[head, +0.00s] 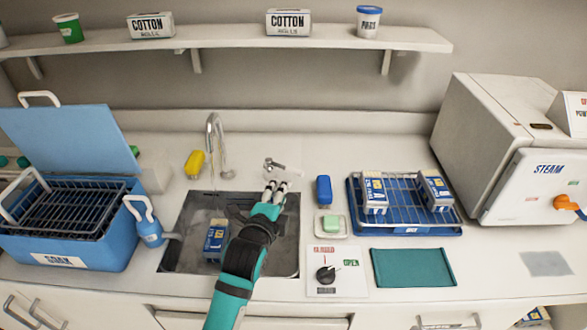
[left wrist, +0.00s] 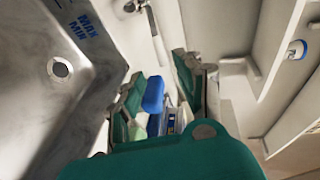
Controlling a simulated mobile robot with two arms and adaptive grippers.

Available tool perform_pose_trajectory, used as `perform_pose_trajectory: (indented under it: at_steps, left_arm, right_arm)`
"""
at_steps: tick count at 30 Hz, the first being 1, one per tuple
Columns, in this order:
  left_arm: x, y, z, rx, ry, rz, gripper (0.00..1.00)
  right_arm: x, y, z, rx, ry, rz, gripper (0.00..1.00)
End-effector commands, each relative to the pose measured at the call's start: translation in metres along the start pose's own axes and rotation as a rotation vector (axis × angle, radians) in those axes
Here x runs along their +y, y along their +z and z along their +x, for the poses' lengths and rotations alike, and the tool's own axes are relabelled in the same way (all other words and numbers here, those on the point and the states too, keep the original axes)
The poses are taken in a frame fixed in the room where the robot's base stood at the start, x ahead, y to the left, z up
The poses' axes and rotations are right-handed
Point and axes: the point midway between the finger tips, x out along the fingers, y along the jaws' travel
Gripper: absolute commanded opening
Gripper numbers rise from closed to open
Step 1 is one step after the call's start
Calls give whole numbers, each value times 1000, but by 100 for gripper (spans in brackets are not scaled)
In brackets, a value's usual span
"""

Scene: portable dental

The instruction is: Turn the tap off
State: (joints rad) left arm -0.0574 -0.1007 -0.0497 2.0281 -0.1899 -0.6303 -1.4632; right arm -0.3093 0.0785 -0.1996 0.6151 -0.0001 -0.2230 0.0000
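The tap has a curved metal spout (head: 214,135) behind the sink (head: 187,235), and a small metal lever (head: 274,164) stands to its right at the sink's back edge. A thin, faint line below the spout may be running water. My left gripper (head: 276,187) is over the right side of the sink, its fingertips just in front of the lever; I cannot tell whether they touch it. In the left wrist view its two fingers (left wrist: 165,85) are apart with nothing gripped between them. A metal part, probably the lever (left wrist: 151,20), shows beyond them. My right gripper is out of view.
A blue-white box (head: 215,240) lies in the sink. A yellow object (head: 194,163) stands left of the spout. Right of the sink are a blue object (head: 323,190), a soap dish (head: 344,234), a dial card (head: 351,275) and a wire rack tray (head: 400,229). A blue bin (head: 85,255) stands left.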

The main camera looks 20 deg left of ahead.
Motion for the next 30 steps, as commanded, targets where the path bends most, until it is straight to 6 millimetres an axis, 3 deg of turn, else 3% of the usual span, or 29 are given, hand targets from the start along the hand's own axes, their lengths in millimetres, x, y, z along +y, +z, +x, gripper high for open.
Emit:
perform_pose_trajectory:
  at_steps: [5, 15, 21, 30]
  left_arm:
    - [-2, -1, 41, 1, -1, -3, 35]
    - [-1, 0, 106, 0, 0, -1, 35]
    - [-1, 0, 123, 0, 0, -2, 35]
    - [0, 0, 126, 0, 0, -1, 35]
  right_arm:
    - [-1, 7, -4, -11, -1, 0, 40]
    - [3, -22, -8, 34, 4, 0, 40]
    - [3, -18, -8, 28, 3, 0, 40]
    - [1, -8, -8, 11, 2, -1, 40]
